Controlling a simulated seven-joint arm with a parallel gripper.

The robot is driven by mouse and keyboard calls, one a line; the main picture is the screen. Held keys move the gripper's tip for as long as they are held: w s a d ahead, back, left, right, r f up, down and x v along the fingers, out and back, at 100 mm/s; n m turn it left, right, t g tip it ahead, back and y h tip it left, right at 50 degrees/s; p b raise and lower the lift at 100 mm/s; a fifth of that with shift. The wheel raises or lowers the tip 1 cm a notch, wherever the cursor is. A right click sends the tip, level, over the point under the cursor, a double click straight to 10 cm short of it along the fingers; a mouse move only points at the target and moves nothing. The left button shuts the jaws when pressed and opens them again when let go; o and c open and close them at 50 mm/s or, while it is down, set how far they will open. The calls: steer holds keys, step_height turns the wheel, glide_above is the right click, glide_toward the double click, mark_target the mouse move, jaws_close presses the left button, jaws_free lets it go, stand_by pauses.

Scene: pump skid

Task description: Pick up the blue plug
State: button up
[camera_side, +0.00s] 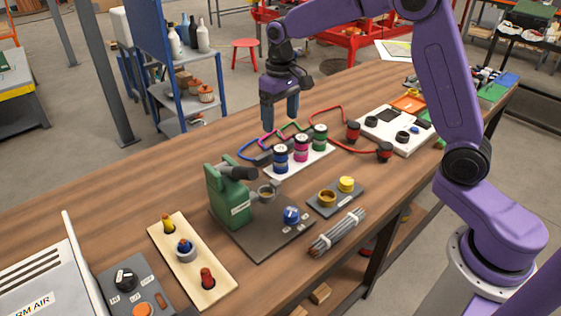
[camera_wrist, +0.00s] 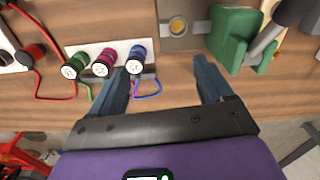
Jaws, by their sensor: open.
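The blue plug (camera_side: 281,158) stands upright at the near left end of a white strip (camera_side: 297,170), beside a magenta plug (camera_side: 301,148) and a green plug (camera_side: 319,137). A blue cable runs by it. In the wrist view the blue plug (camera_wrist: 137,54) shows its white labelled end close to the left finger's tip. My gripper (camera_side: 280,112) points down, open and empty, above the table behind the plug row. In the wrist view my gripper (camera_wrist: 162,68) has bare table between its fingers.
Red plugs (camera_side: 353,131) on a red cable lie right of the row. A grey rod bundle (camera_side: 338,232) lies in front. Bare wood lies left of the row.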

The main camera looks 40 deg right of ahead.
steer(key=w+d+f+m, duration=0.3)
steer(key=w+d, duration=0.4)
glide_toward(281, 148)
steer(key=f, duration=0.7)
steer(key=shift+s+d, duration=0.15)
steer(key=shift+s, duration=0.05)
steer(key=shift+w+a+f, duration=0.1)
steer(key=shift+w+f, duration=0.05)
steer(key=shift+f, duration=1.15)
steer(key=shift+w+a+f, duration=0.1)
steer(key=shift+f, duration=1.2)
steer(key=c, duration=1.3)
steer(key=shift+o, duration=0.2)
steer(key=shift+r, duration=0.1)
